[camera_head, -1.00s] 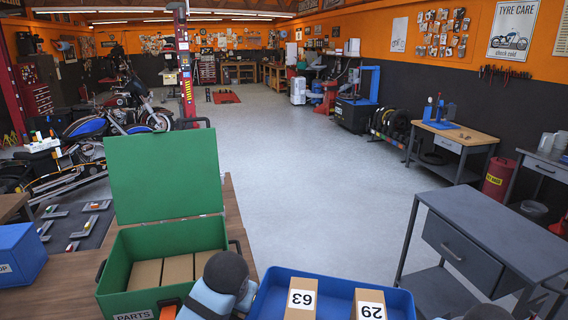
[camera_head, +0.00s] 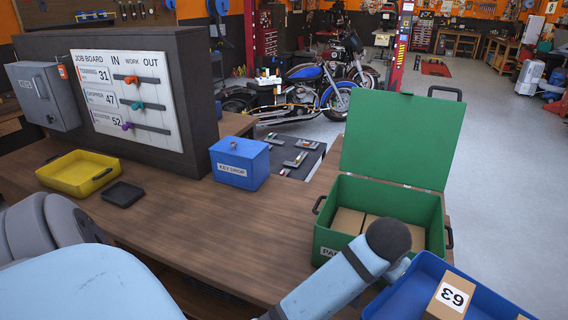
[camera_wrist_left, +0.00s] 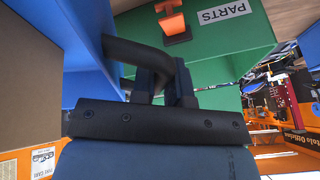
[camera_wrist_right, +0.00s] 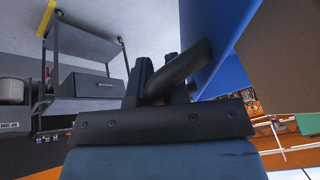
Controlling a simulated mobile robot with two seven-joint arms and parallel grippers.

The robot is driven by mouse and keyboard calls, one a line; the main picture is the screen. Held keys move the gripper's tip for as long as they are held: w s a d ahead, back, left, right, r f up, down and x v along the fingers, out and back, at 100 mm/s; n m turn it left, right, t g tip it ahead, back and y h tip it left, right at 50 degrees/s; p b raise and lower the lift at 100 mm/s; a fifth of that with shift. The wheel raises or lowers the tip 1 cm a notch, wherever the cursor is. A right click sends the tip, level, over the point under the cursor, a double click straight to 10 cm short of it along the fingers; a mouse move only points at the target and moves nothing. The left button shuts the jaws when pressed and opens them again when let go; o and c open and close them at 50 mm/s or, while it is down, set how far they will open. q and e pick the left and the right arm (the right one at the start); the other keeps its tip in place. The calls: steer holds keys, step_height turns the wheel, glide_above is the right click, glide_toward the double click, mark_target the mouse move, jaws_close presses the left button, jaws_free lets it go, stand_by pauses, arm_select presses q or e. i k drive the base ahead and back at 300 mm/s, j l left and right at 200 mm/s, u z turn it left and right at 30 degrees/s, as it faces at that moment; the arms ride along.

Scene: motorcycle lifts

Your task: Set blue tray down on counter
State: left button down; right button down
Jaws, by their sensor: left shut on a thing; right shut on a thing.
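In the left wrist view my left gripper (camera_wrist_left: 165,88) is shut on the tray's dark handle (camera_wrist_left: 140,52). In the right wrist view my right gripper (camera_wrist_right: 160,85) is shut on the other dark handle (camera_wrist_right: 188,62); it is outside the head view. The wooden counter (camera_head: 215,225) fills the middle of the head view. The tray appears held up off the counter; its underside is hidden.
The open green box (camera_head: 375,228) with cartons stands on the counter's right end, close to the tray. A blue key drop box (camera_head: 239,164), yellow tray (camera_head: 80,174) and small black tray (camera_head: 122,194) are on the counter. The front middle of the counter is bare.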

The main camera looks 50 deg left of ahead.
mark_target(215, 231)
steer(key=k+j+u, duration=0.15)
steer(key=j, duration=0.35)
steer(key=k+j+u, duration=0.15)
steer(key=j, duration=0.35)
steer(key=j+u, duration=0.15)
steer(key=j, duration=0.35)
steer(key=i+j+u, duration=0.2)
steer(key=j, duration=0.3)
steer(key=i+j+u, duration=0.25)
steer(key=i+j, duration=0.15)
